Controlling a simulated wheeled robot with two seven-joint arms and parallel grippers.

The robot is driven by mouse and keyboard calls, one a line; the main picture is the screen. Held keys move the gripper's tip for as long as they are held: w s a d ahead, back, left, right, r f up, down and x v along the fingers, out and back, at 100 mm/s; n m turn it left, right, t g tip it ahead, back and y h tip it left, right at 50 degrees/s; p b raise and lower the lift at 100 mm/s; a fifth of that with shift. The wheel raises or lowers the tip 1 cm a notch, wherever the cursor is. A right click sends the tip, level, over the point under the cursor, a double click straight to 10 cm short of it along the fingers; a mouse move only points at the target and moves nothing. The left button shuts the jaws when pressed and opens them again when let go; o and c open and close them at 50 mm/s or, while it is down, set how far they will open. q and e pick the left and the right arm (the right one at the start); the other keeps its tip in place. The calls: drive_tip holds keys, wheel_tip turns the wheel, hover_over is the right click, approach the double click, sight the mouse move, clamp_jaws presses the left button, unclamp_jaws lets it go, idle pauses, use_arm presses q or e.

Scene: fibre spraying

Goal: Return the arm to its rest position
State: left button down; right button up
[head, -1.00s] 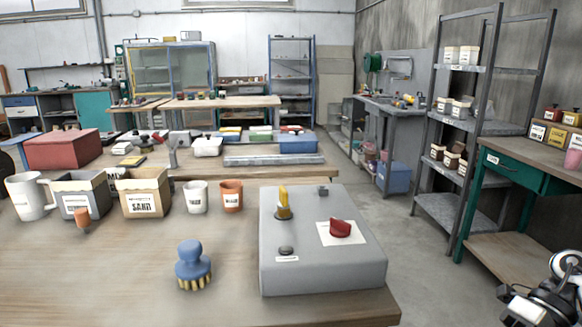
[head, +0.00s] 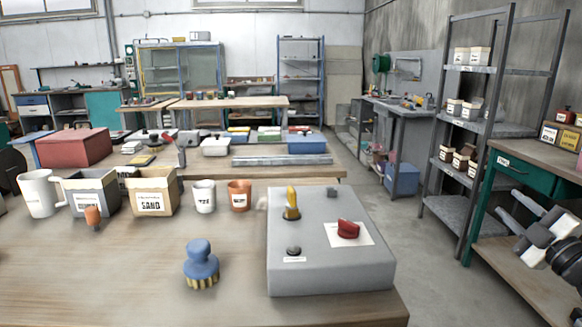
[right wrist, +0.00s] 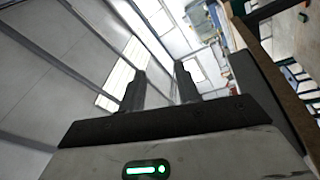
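My right gripper (head: 510,207) is at the right edge of the head view, in front of the green-legged bench and well to the right of the grey control box. Its fingers point up and to the left. In the right wrist view the two fingers (right wrist: 160,88) stand apart with nothing between them, so it is open and empty. Below them is the gripper body with a green light (right wrist: 147,170). My left gripper is not in view.
A grey box (head: 330,265) with a red knob, a blue-handled brush (head: 201,262), mugs and labelled bins stand on the wooden table (head: 120,270). The green-legged bench (head: 540,160) and metal shelves (head: 470,205) stand at the right. Floor shows between table and shelves.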

drive_tip(key=d+f+m+g+h, duration=0.5)
drive_tip(key=d+f+m+h, duration=0.2)
drive_tip(key=d+m+h, duration=0.25)
drive_tip(key=s+a+f+g+y, duration=0.1)
drive_tip(key=s+a+f+y, duration=0.15)
drive_tip(key=a+f, duration=0.5)
drive_tip(key=s+a+f+g+y, duration=0.1)
drive_tip(key=s+a+f+y, duration=0.15)
drive_tip(key=a+f, duration=0.5)
drive_tip(key=s+a+f+m+g+y, duration=0.1)
drive_tip(key=s+a+f, duration=0.35)
drive_tip(key=a, duration=0.25)
drive_tip(key=s+a+f+g+y, duration=0.1)
drive_tip(key=s+a+f+y, duration=0.1)
drive_tip(key=s+a+f, duration=0.35)
drive_tip(key=s+a+r+m+y+p, duration=0.1)
drive_tip(key=s+a+r+m+y, duration=0.1)
drive_tip(key=s+a, duration=1)
drive_tip(key=shift+a+r+m+g, duration=0.3)
drive_tip(key=shift+a+r+m, duration=0.2)
drive_tip(key=shift+a, duration=0.6)
